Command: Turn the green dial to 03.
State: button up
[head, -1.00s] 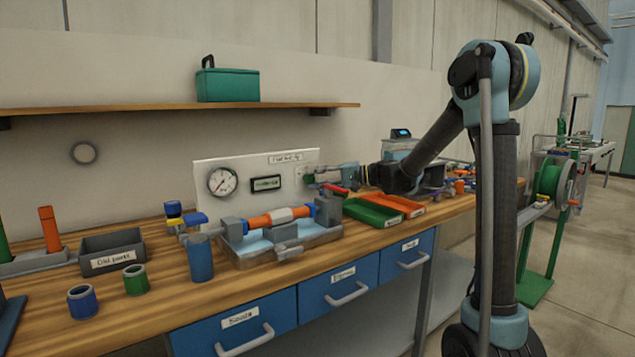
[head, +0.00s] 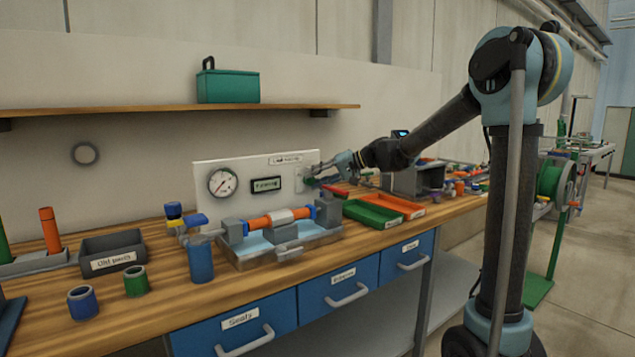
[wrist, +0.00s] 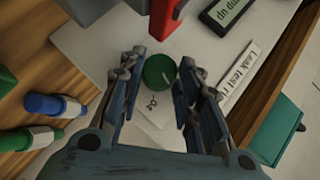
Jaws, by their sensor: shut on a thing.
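The green dial (wrist: 159,71) is a round knob on the white panel (wrist: 95,35); a short pale line shows on its face. A small number, hard to read, is printed beside it on the panel. My gripper (wrist: 159,74) has one finger on each side of the dial and is shut on it. In the head view my gripper (head: 315,173) reaches the right end of the panel from the right, and its fingers largely hide the dial.
A round gauge (head: 222,182) and a small display (head: 266,184) sit left of the dial. A red part (wrist: 166,15) juts out close by. Below stand a pipe assembly (head: 276,218) and green (head: 372,213) and orange (head: 402,206) trays.

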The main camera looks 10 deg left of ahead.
jog(key=shift+s+n+t+h, duration=0.2)
jog(key=shift+n+t+h, duration=0.6)
jog(key=shift+h, duration=0.3)
jog(key=o, duration=1)
jog(key=shift+w+a, duration=0.1)
jog(key=shift+r, duration=0.1)
jog(key=v, duration=1.2)
